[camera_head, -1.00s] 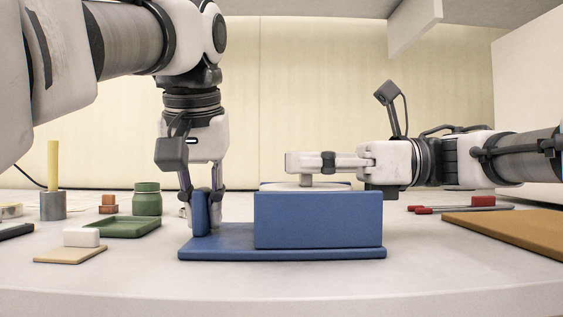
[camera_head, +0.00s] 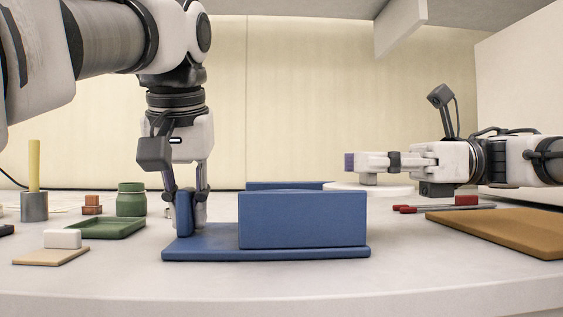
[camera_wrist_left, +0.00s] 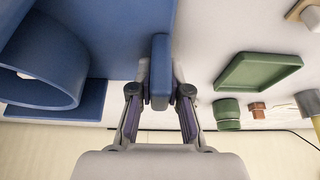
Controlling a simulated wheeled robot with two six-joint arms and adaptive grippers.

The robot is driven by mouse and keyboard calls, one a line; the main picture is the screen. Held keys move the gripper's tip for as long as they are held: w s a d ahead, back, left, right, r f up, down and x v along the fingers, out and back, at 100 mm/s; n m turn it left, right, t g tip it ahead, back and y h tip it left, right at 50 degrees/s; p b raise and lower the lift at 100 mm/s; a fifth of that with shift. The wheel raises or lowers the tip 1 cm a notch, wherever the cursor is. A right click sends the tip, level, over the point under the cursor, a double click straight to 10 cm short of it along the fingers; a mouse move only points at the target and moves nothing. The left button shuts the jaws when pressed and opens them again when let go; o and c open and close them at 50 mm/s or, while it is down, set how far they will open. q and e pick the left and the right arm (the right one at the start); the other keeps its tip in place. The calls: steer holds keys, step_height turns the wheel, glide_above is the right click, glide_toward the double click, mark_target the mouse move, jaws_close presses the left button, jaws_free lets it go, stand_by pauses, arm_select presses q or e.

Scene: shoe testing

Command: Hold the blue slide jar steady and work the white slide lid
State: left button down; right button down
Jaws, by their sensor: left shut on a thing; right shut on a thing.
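The blue slide jar (camera_head: 302,222) stands on its wide blue base (camera_head: 265,254) on the table. My left gripper (camera_head: 187,208) points down, shut on the upright blue tab at the base's left end; the tab (camera_wrist_left: 160,70) also shows between its fingers in the left wrist view. The white slide lid (camera_head: 395,190) lies level at the jar's top and sticks out far past its right side. My right gripper (camera_head: 366,166) is shut on the lid's small knob (camera_head: 368,180). In the left wrist view, the jar's round opening (camera_wrist_left: 62,90) shows, with a pale patch inside.
At left are a green tray (camera_head: 104,229), a green jar (camera_head: 131,200), a white block (camera_head: 62,239) on a tan board and a grey holder (camera_head: 34,207) with a yellow stick. At right lie a brown board (camera_head: 505,230) and red-handled tools (camera_head: 466,200).

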steer(key=c, duration=0.8)
jaws_free()
steer(key=shift+o, duration=0.2)
steer(key=d, duration=1.2)
arm_select(q)
steer(key=c, duration=1)
jaws_free()
steer(key=shift+c, duration=0.2)
